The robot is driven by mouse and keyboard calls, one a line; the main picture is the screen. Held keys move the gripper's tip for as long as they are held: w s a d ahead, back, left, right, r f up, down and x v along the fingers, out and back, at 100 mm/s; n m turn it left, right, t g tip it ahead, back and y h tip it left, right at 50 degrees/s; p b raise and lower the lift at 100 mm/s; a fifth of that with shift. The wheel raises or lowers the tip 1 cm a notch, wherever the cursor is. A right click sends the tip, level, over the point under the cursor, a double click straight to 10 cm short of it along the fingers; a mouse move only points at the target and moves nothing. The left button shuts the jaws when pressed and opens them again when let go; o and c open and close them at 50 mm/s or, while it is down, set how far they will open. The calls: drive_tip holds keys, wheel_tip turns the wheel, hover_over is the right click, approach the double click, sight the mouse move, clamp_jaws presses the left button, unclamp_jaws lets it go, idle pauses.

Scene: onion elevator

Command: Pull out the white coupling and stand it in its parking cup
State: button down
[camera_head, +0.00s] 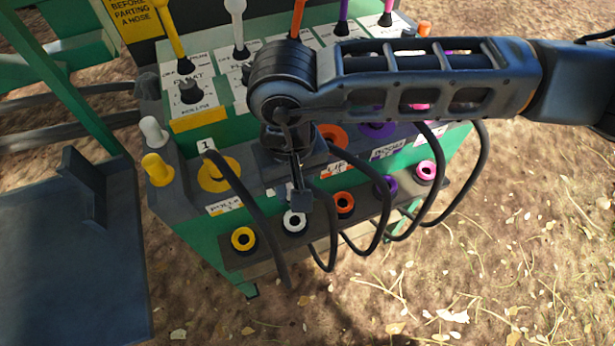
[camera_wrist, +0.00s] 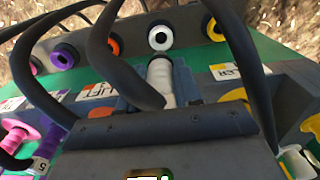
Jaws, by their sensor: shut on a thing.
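The white coupling (camera_wrist: 160,84) shows in the wrist view between the jaws of my gripper (camera_wrist: 160,98), which is shut on it. A black hose curves close beside it. In the head view my gripper (camera_head: 298,186) is in front of the panel between the yellow and orange couplings and hides nearly all of the white one. The white-ringed parking cup (camera_head: 294,221) stands empty on the lower shelf, just below my gripper. It also shows in the wrist view (camera_wrist: 160,38).
Yellow (camera_head: 219,174), orange (camera_head: 331,136) and purple (camera_head: 377,129) couplings sit along the panel. Black hoses (camera_head: 372,240) loop down past the shelf (camera_head: 268,250). A yellow-ringed cup (camera_head: 243,239) and an orange-ringed cup (camera_head: 343,205) flank the white one. Levers rise behind.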

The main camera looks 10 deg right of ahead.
drive_tip(key=shift+f+b, duration=0.7)
drive_tip(key=shift+f, duration=1.35)
drive_tip(key=shift+a+f+b, duration=0.1)
drive_tip(key=shift+f+b, duration=0.95)
drive_tip(key=shift+b, duration=0.75)
drive_tip(key=shift+f+b, duration=1.65)
drive_tip(key=shift+b, duration=0.5)
idle(0.8)
drive_tip(key=c, duration=0.7)
unclamp_jaws()
drive_tip(key=shift+o, duration=0.5)
drive_tip(key=shift+s, duration=0.1)
drive_tip(key=o, duration=0.3)
